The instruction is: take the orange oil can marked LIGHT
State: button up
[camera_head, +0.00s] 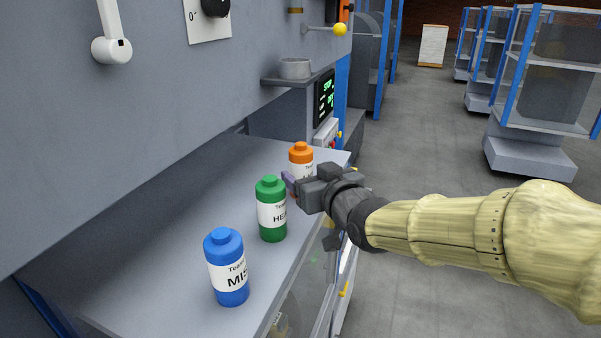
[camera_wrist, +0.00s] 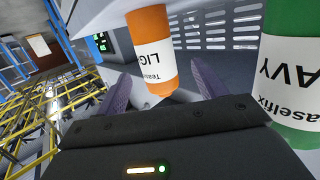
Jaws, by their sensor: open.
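The orange oil can (camera_head: 300,153) stands upright at the far end of the grey shelf, partly hidden behind my gripper. In the wrist view the orange can (camera_wrist: 151,52) appears upside down, with "LIG" readable on its white label. My gripper (camera_head: 289,182) is at the can's near side. In the wrist view my gripper (camera_wrist: 148,92) has its two purple fingers spread apart, with the can between and beyond them. I cannot tell whether either finger touches the can. Nothing is clamped.
A green can (camera_head: 271,210) marked "HE..." stands close to my gripper and shows at the right of the wrist view (camera_wrist: 290,85). A blue can (camera_head: 228,268) stands nearer on the grey shelf (camera_head: 180,235). A machine wall (camera_head: 130,120) rises behind. Open floor lies right.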

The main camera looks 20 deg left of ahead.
aim_at(306, 167)
jog(key=shift+a, duration=0.1)
jog(key=shift+r+x, duration=0.2)
jog(key=shift+x, duration=1.1)
jog(key=shift+w+a+p, duration=0.4)
jog(key=shift+w+p, duration=0.05)
jog(key=shift+w, duration=0.15)
jog(key=shift+w+a+f, duration=0.2)
jog(key=shift+w+a, duration=0.1)
jog(key=shift+w, duration=0.15)
jog(key=shift+w+f, duration=0.1)
jog(key=shift+w, duration=0.1)
jog(key=shift+s+d, duration=0.1)
jog(key=shift+s, duration=0.2)
jog(key=shift+w, duration=0.1)
jog(key=shift+c, duration=0.4)
jog(key=c, duration=1.2)
jog(key=shift+o, duration=0.2)
jog(key=shift+r, duration=0.2)
